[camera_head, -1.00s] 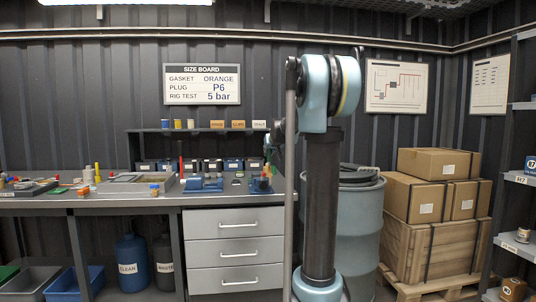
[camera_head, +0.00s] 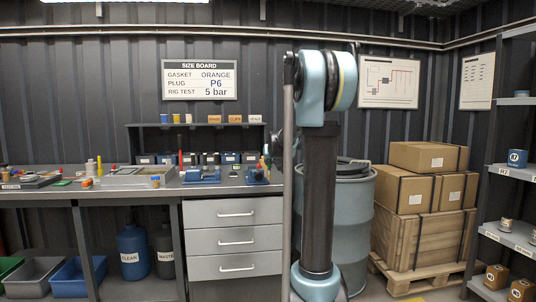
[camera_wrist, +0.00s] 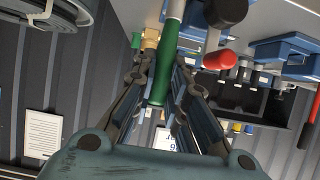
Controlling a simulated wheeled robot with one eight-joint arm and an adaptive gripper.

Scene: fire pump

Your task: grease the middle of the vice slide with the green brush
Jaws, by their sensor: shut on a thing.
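In the wrist view my gripper (camera_wrist: 162,76) is shut on the green brush, whose green handle (camera_wrist: 158,88) runs between the fingers. A pale shaft continues from it to the top edge, and the bristle end is out of view. Blue vice-like fixtures stand on the bench in the head view, one at the middle (camera_head: 201,175) and one further right (camera_head: 256,177). I cannot tell which is the task's vice, and its slide is too small to make out. In the head view my gripper is mostly hidden behind my arm.
A red-ended handle (camera_wrist: 220,60) and a black knob (camera_wrist: 226,12) are close beside the brush in the wrist view. Small bins (camera_head: 208,158) line the bench's back under a shelf (camera_head: 195,125). A drum (camera_head: 350,225) and boxes (camera_head: 430,190) stand right.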

